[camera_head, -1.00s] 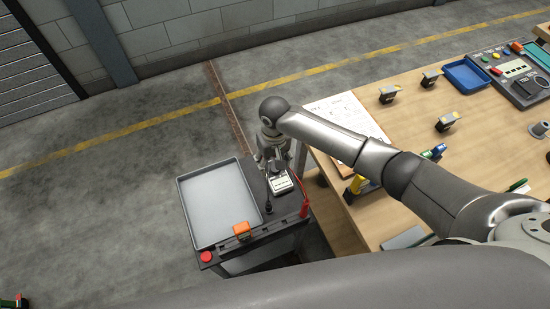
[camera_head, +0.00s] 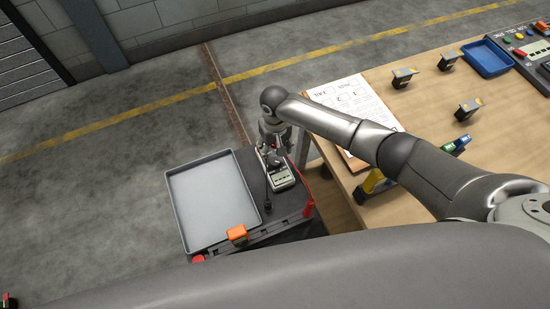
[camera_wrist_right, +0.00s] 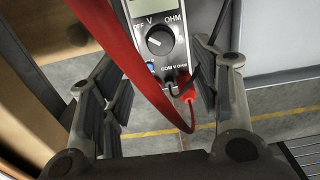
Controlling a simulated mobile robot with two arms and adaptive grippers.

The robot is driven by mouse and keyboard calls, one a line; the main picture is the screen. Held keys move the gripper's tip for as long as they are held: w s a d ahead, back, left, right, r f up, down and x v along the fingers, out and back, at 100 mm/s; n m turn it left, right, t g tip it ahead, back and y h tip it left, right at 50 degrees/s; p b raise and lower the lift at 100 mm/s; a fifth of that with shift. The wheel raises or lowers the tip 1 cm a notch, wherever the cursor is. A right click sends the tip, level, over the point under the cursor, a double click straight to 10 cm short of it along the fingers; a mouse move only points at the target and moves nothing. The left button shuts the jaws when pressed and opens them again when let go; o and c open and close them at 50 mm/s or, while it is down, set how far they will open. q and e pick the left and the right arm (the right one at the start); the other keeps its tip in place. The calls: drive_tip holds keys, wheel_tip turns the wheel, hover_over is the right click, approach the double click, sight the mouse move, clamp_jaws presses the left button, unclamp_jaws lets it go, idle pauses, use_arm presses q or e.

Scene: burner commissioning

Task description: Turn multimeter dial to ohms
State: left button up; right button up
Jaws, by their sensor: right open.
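The multimeter (camera_head: 283,180) lies on the dark top of a cart, right of a grey tray. The right wrist view shows its black round dial (camera_wrist_right: 159,40), with OFF to the left, V above and OHM to the right. A pale mark on the dial seems to point up and left, toward OFF. My right gripper (camera_head: 272,155) is at the far end of the meter in the head view. In the wrist view this gripper (camera_wrist_right: 160,88) is open and empty, its fingers either side of the meter's lower end, apart from the dial. My left gripper is not in view.
A red lead (camera_wrist_right: 145,70) crosses close to the wrist camera, partly covering the meter's left side; a black lead (camera_wrist_right: 221,25) runs at the right. The grey tray (camera_head: 176,212) is empty. An orange block (camera_head: 238,233) sits at its front edge. A wooden workbench (camera_head: 425,125) stands right.

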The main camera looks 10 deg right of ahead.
sight(275, 161)
wheel_tip(275, 161, down, 8)
drive_tip(key=shift+r+b, duration=0.15)
drive_tip(key=shift+b, duration=0.25)
drive_tip(key=shift+c, duration=0.4)
drive_tip(key=c, duration=1)
